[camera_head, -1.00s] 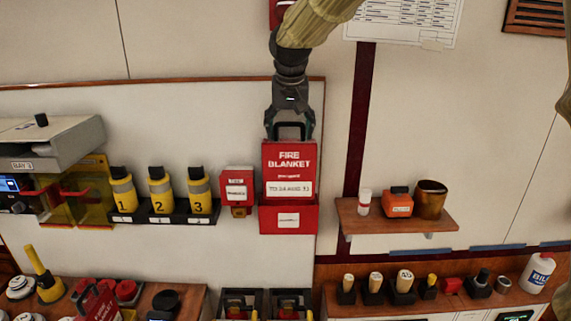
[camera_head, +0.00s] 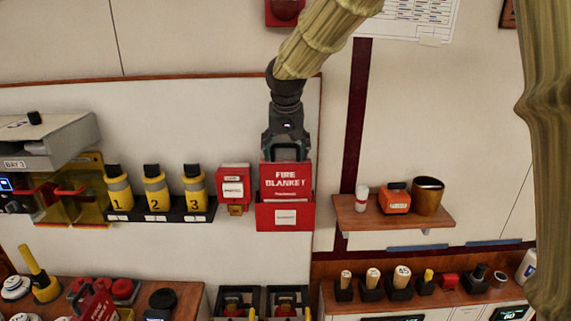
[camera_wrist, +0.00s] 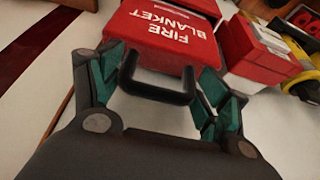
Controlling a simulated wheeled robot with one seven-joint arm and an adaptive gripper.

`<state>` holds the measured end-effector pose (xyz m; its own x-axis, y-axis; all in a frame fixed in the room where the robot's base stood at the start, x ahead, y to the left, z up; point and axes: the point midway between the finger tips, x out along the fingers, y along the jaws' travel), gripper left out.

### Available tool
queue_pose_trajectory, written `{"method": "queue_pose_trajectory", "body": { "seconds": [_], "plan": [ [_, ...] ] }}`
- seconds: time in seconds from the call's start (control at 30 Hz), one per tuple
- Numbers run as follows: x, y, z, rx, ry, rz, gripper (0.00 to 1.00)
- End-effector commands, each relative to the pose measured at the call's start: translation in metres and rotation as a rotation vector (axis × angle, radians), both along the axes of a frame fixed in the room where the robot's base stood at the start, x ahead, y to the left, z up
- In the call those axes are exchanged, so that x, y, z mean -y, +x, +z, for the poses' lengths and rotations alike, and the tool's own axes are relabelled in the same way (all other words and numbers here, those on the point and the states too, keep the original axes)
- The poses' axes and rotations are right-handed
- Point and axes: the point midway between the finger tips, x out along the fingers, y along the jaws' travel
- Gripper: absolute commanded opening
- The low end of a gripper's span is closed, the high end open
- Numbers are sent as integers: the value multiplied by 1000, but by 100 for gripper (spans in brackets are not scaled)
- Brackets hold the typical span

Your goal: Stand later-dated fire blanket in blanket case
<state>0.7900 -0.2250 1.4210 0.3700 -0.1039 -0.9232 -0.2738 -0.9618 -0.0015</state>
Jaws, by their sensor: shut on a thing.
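The red fire blanket (camera_head: 286,177), with white lettering and a black handle, stands upright in the red blanket case (camera_head: 286,217) on the wall panel. Its lower part, including the date label, is hidden inside the case. My gripper (camera_head: 286,153) is above it, shut on the handle. In the wrist view the fire blanket (camera_wrist: 170,30) has its handle between the fingers of my gripper (camera_wrist: 160,85). Another red packet (camera_head: 97,301) with a handle leans on the lower left bench; its lettering is too small to read.
A small red box (camera_head: 233,183) is just left of the case, beside a rack (camera_head: 160,216) of numbered yellow-and-grey cylinders. A wooden shelf (camera_head: 395,217) with a white bottle, orange box and brown cup is on the right. The wall between case and shelf is clear.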

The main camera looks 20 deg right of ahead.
Motion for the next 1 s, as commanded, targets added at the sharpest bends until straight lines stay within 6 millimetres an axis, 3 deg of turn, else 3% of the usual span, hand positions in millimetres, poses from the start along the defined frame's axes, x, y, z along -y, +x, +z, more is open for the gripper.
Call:
{"method": "queue_pose_trajectory", "body": {
  "seconds": [0.3, 0.83, 0.87, 0.97, 1.0],
  "plan": [
    [1, 0, -42, -1, 1, -1, 11],
    [4, 1, -46, 1, -1, -4, 11],
    [4, 0, -46, -1, 0, -4, 79],
    [4, 0, -46, -1, 0, -4, 97],
    [4, 0, -46, -1, 0, -4, 97]
  ]
}}
